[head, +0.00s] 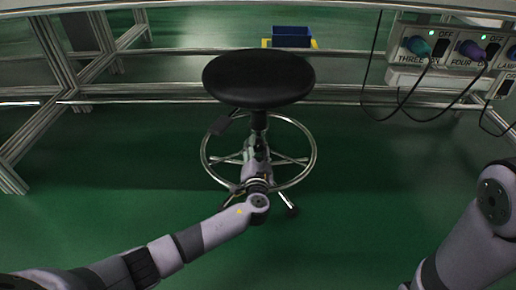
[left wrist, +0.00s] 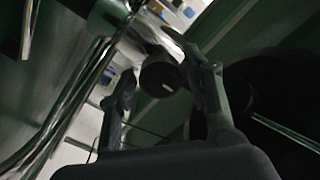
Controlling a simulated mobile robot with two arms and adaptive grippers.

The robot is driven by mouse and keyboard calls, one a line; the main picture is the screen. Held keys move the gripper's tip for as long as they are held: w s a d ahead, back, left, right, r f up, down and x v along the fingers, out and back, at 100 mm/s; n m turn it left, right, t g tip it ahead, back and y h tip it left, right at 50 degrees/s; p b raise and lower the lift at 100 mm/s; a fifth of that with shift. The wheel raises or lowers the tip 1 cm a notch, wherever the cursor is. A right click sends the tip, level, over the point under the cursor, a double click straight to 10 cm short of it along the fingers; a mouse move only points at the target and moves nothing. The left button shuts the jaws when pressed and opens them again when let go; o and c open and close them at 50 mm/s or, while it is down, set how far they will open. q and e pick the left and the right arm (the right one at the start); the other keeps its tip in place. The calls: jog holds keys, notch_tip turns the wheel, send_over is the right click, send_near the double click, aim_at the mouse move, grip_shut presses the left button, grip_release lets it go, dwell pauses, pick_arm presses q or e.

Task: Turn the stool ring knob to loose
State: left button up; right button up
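The stool has a round black seat (head: 259,77), a chrome foot ring (head: 314,158) and several splayed legs. My left arm reaches to the stool's column, and its gripper (head: 257,150) is below the seat, small and hard to make out. In the left wrist view a dark round knob (left wrist: 162,82) with a short white mark lies between the two fingers of my left gripper (left wrist: 162,72). The fingers stand apart on either side of it; firm contact does not show. My right arm is at the right edge of the head view, its gripper out of view.
A blue bin (head: 291,36) stands behind the stool. At the upper right is a panel (head: 450,48) with plugs, switches and hanging black cables (head: 408,108). Metal frame rails (head: 150,92) run behind the stool. The green floor (head: 100,190) is clear on both sides.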

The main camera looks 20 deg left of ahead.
pick_arm(q)
jog(key=c, duration=0.9)
jog(key=shift+o, duration=0.2)
